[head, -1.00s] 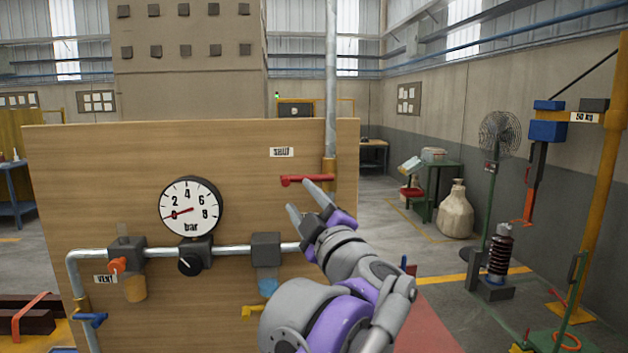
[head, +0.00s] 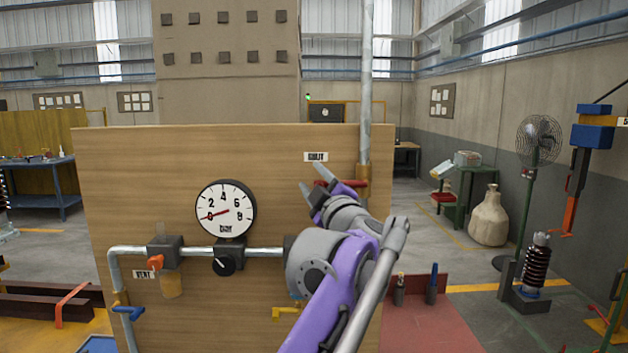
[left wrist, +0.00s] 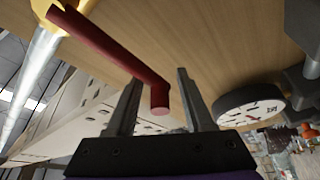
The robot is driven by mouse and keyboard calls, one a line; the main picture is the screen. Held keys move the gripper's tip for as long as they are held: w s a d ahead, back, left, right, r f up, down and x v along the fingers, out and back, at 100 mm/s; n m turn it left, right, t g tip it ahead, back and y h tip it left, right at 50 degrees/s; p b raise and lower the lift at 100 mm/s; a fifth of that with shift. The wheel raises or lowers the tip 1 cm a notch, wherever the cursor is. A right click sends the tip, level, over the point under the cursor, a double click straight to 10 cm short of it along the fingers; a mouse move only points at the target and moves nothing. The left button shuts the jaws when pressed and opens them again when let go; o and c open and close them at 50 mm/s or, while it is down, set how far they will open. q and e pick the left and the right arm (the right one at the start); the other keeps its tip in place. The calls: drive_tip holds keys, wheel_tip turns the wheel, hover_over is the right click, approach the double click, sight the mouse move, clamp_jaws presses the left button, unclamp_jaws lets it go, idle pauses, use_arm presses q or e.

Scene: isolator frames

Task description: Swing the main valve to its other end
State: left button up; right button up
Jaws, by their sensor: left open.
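The main valve is a red lever (head: 352,183) on a brass-coloured body (head: 363,174) on the vertical pipe at the panel's right edge. The lever lies about level, pointing left from the pipe. My left gripper (head: 312,176) is open at the lever's free end, and its arm hides part of the panel. In the left wrist view the red lever (left wrist: 118,50) reaches from the pipe, and its bent-down end shows between my two open fingers (left wrist: 158,82). I cannot tell whether either finger touches it. My right gripper is not in view.
The wooden panel (head: 140,190) carries a pressure gauge (head: 226,208) with its needle near 0, a black knob (head: 224,264), an orange vent handle (head: 155,262), a blue handle (head: 128,312) and a yellow handle (head: 286,312). A small label (head: 316,157) sits above the lever.

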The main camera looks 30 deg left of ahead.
use_arm(q)
drive_tip(key=shift+c, duration=0.4)
clamp_jaws()
idle(0.9)
